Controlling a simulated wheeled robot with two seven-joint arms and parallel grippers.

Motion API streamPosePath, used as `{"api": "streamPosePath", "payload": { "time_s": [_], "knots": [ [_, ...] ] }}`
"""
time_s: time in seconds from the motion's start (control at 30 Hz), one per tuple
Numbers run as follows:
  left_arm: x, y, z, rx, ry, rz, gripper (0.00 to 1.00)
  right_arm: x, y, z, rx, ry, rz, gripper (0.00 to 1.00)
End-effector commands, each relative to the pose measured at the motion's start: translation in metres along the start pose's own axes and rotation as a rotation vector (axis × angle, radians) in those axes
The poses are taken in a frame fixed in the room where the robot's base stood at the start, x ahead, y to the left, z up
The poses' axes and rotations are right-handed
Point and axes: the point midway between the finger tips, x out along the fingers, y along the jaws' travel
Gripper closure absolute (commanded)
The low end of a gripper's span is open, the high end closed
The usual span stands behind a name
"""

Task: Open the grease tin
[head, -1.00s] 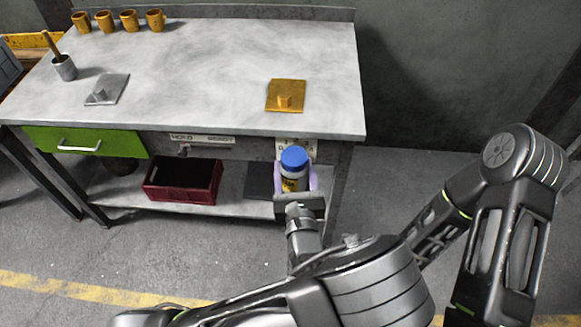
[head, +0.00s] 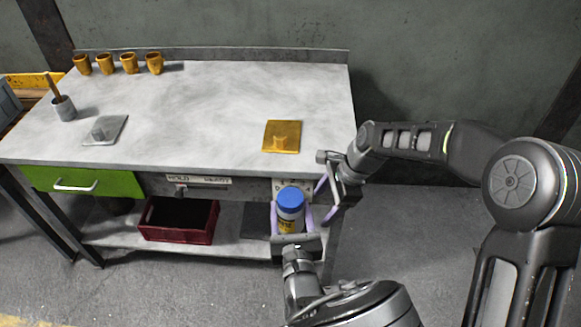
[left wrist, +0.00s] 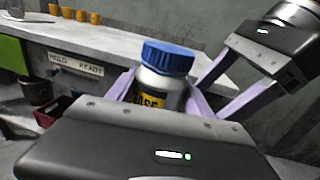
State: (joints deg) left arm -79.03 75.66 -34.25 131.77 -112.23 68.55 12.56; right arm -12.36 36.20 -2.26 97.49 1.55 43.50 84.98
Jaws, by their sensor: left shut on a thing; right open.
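The grease tin is a silver can (head: 288,214) with a yellow label and a blue lid (head: 291,198). It stands upright in my left gripper (head: 293,218), whose purple fingers are shut around its body, in front of the bench's right end. The lid is on the tin; it also shows in the left wrist view (left wrist: 168,57), with the can body (left wrist: 158,88) below. My right gripper (head: 324,185) is open and empty, just right of the tin at about lid height. In the left wrist view its two purple fingers (left wrist: 222,85) point towards the lid, apart from it.
The grey workbench (head: 200,105) holds a brass plate (head: 282,136), a grey plate with a knob (head: 105,130), a cup with a brush (head: 63,107) and several orange cups (head: 129,63). A dark red crate (head: 178,220) sits on the lower shelf. The bench's middle is clear.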

Motion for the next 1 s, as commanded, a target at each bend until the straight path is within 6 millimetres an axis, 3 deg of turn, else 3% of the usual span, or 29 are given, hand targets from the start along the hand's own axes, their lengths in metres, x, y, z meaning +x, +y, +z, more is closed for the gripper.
{"api": "streamPosePath", "payload": {
  "time_s": [0.1, 0.2, 0.27, 0.4, 0.5, 1.0],
  "knots": [
    [0.000, 0.000, 0.001, -0.001, -0.004, 0.000, 1.00, -0.055, -0.024, 0.033, 0.166, 0.012, 0.005, 0.28],
    [0.000, 0.000, 0.001, -0.001, -0.004, 0.000, 1.00, -0.099, -0.032, 0.060, 0.313, 0.033, 0.018, 0.28],
    [0.000, 0.000, 0.001, -0.001, -0.004, 0.000, 1.00, -0.118, -0.031, 0.080, 0.397, 0.067, 0.035, 0.28],
    [0.000, 0.000, 0.001, -0.001, -0.004, 0.000, 1.00, -0.118, -0.014, 0.115, 0.508, 0.228, 0.060, 0.28],
    [0.000, 0.000, 0.001, -0.001, -0.004, 0.000, 1.00, -0.121, -0.007, 0.129, 0.564, 0.307, 0.048, 0.28],
    [0.000, 0.000, 0.001, -0.001, -0.004, 0.000, 1.00, -0.122, -0.002, 0.137, 0.610, 0.365, 0.031, 0.28]
  ]
}}
